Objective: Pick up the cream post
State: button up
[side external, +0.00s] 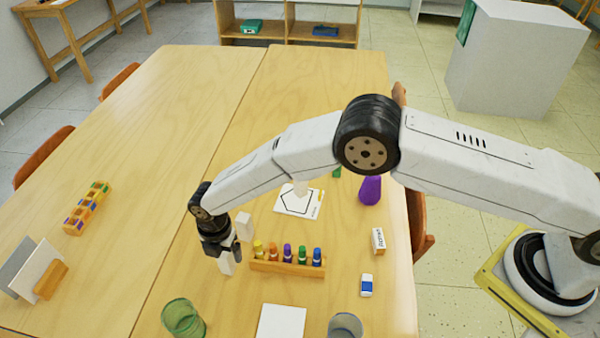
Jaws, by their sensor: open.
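A pale cream upright block (243,227), which looks like the cream post, stands on the table just right of and behind my gripper. Another small cream piece (301,188) shows at the white card with a pentagon outline (298,203), partly hidden by my arm. My gripper (226,263) points down, low over the table, left of the marker rack. It is open. A pale shape shows at its fingertips, and I cannot tell whether it is a finger or something between the fingers.
A wooden rack (285,267) with several coloured markers stands right of my gripper. A green cup (183,319) and a grey cup (345,325) are at the front. A purple vase (370,190), a small box (378,241) and an eraser (367,285) are at right.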

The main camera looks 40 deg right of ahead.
grip_shut()
jog(key=shift+r, duration=0.2)
jog(key=shift+r, duration=1.5)
jog(key=s+d+r, duration=0.7)
jog(key=s+r, duration=0.2)
jog(key=s, duration=0.3)
jog(key=shift+r, duration=0.3)
